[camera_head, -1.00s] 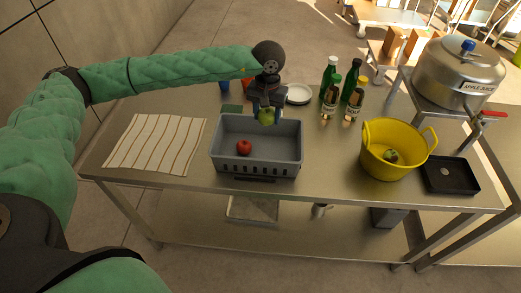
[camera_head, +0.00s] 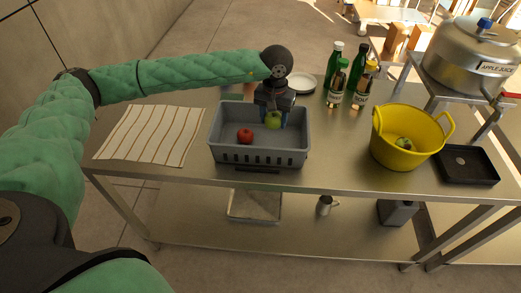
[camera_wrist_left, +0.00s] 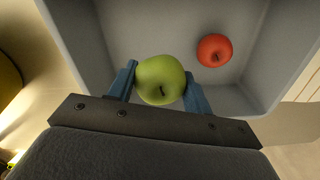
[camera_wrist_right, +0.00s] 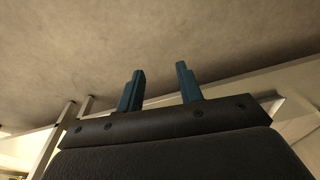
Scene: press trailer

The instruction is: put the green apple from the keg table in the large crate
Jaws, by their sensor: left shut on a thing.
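The green apple (camera_head: 273,119) is held between the fingers of my left gripper (camera_head: 273,115), over the right part of the grey crate (camera_head: 258,157). In the left wrist view the green apple (camera_wrist_left: 160,80) sits between the two blue fingertips, with the crate floor behind it. I cannot tell whether it touches the floor. A red apple (camera_head: 245,136) lies in the crate to its left; it also shows in the left wrist view (camera_wrist_left: 214,50). My right gripper (camera_wrist_right: 160,85) shows only in its own wrist view, fingers apart and empty, pointing at bare floor.
A yellow tub (camera_head: 400,150) with fruit inside stands right of the crate, beside a black tray (camera_head: 467,165). Green bottles (camera_head: 335,75) and a white plate (camera_head: 301,83) stand behind. A striped cloth (camera_head: 150,135) lies left. The large pot (camera_head: 470,60) is at far right.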

